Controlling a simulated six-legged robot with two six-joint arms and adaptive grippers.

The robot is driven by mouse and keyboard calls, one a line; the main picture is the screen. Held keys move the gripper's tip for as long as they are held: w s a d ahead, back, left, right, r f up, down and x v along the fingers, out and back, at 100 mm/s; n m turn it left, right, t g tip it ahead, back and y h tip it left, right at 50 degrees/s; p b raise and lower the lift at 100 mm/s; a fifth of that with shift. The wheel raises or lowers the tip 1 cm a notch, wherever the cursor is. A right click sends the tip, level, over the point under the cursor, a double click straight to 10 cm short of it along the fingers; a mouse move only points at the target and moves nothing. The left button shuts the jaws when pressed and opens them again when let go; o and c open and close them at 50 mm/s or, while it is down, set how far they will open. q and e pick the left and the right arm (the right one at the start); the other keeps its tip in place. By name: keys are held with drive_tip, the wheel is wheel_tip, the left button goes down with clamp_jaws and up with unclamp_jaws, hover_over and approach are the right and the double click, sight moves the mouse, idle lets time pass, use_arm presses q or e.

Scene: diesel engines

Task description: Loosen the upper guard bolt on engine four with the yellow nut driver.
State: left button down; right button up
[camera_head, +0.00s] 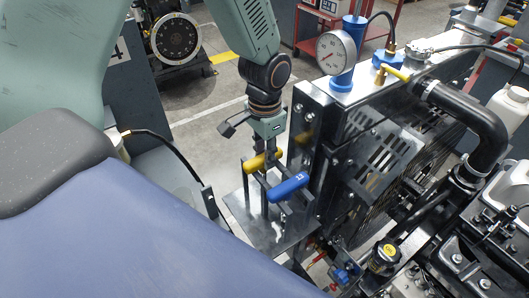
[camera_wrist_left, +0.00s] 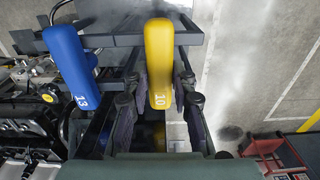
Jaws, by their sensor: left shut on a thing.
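The yellow nut driver (camera_head: 262,160) stands in a dark metal rack (camera_head: 262,232) beside the engine, its handle on top. In the left wrist view its handle (camera_wrist_left: 159,60) is marked 10. My left gripper (camera_head: 267,146) comes down over it from above. In the wrist view the left gripper's fingers (camera_wrist_left: 160,104) are on both sides of the yellow handle, shut on it. The slotted guard (camera_head: 372,162) is on the engine at right; I cannot tell which of its small bolts is the upper one. My right gripper is not in view.
A blue driver (camera_head: 288,186), marked 13, sits close beside the yellow one; it also shows in the wrist view (camera_wrist_left: 70,65). A pressure gauge (camera_head: 336,52) and black hose (camera_head: 480,125) rise from the engine. A red cart (camera_head: 384,32) stands behind. Open floor lies left of the rack.

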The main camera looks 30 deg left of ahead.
use_arm(q)
drive_tip(key=shift+r, duration=0.1)
idle(0.3)
wheel_tip(320, 180, up, 3)
drive_tip(key=shift+f+p, duration=0.1)
drive_tip(key=shift+p, duration=1.05)
drive_tip(key=shift+r, duration=0.95)
wheel_tip(320, 180, up, 11)
drive_tip(key=shift+r, duration=0.15)
idle(0.4)
